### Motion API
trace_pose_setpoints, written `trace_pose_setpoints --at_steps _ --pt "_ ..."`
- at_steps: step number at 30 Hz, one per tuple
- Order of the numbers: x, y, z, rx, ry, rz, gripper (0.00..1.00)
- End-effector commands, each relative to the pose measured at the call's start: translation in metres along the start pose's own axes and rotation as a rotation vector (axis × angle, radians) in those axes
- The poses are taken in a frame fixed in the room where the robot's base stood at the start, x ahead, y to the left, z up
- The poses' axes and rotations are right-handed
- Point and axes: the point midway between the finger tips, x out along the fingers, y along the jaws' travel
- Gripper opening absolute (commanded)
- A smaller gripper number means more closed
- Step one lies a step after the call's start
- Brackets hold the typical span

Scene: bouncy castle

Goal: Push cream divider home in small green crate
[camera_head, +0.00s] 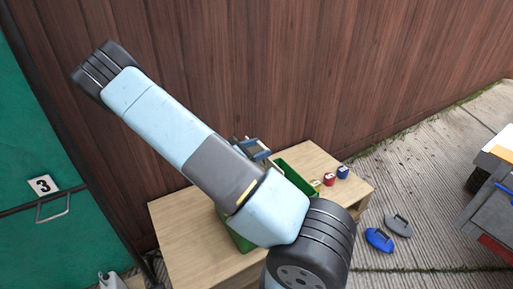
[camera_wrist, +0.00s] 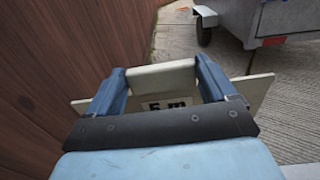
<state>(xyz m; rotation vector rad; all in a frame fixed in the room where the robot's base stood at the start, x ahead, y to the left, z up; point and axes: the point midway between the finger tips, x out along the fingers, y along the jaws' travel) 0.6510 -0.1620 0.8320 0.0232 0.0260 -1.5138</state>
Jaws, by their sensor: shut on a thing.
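The cream divider (camera_wrist: 251,91) is a pale flat panel with a dark-lettered label in the wrist view. My gripper (camera_wrist: 160,68) has its two blue fingers on either side of a pale upper part of it and is shut on it. In the head view my gripper (camera_head: 250,148) shows only partly behind my arm, and I cannot make out the divider there. Green crate walls show on the table past my arm (camera_head: 297,176) and below it (camera_head: 240,240). My arm hides the middle, so I cannot tell whether they are one crate. How the divider sits in the crate is hidden.
The wooden table (camera_head: 180,225) is bare at its left. A brown plank fence (camera_head: 260,70) rises close behind. Blue and grey floats (camera_head: 379,240) lie on the ground.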

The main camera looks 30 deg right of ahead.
Motion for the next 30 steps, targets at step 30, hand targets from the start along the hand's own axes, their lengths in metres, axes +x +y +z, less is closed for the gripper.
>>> trace_pose_setpoints --at_steps 30 --pt "0.015 -0.005 -0.061 0.0 0.002 -0.025 0.49"
